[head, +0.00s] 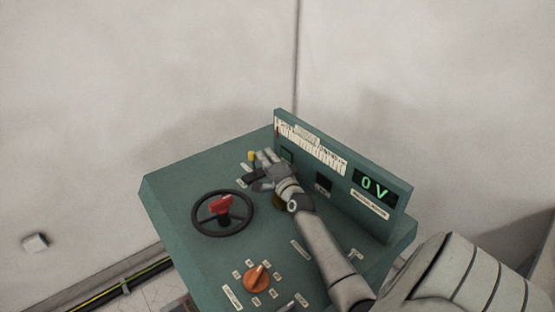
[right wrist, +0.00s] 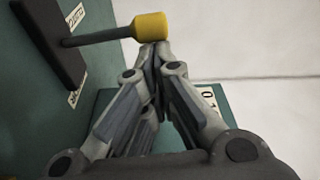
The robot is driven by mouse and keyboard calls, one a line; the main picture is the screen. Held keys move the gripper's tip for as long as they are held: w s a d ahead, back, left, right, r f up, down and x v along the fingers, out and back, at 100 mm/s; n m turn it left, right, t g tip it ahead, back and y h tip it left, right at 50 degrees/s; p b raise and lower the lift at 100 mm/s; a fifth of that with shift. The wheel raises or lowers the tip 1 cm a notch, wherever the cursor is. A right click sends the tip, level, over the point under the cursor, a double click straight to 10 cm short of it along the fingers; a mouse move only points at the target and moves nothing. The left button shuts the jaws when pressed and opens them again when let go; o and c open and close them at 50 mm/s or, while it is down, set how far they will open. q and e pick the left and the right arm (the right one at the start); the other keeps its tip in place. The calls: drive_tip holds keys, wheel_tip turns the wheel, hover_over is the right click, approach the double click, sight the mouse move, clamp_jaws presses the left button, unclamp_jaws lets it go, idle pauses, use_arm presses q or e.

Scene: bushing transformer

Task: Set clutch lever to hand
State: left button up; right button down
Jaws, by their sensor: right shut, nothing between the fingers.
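The clutch lever has a yellow knob (right wrist: 151,25) on a thin dark rod that rises from a black slotted plate (right wrist: 48,35) on the green console. In the head view the yellow knob (head: 252,155) shows at the console's far side, just left of my right gripper's fingertips. My right gripper (right wrist: 155,50) is shut and empty. Its fingertips are right beside the knob in the wrist view; I cannot tell whether they touch it. White labels (right wrist: 75,17) sit at the plate's ends, too small to read surely. My left gripper is not in view.
The green console (head: 180,180) carries a black handwheel with a red grip (head: 221,205) and an orange rotary knob (head: 257,276). An upright panel with a 0 V display (head: 375,187) stands right of my right arm. A pale wall (head: 130,80) is behind.

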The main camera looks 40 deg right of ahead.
drive_tip(key=shift+a+n, duration=0.35)
drive_tip(key=shift+n, duration=0.05)
drive_tip(key=shift+a+r, duration=0.1)
drive_tip(key=shift+a, duration=0.35)
drive_tip(key=shift+w+a+n+t, duration=0.1)
drive_tip(key=shift+a+n+t, duration=0.2)
drive_tip(key=shift+a+n, duration=0.25)
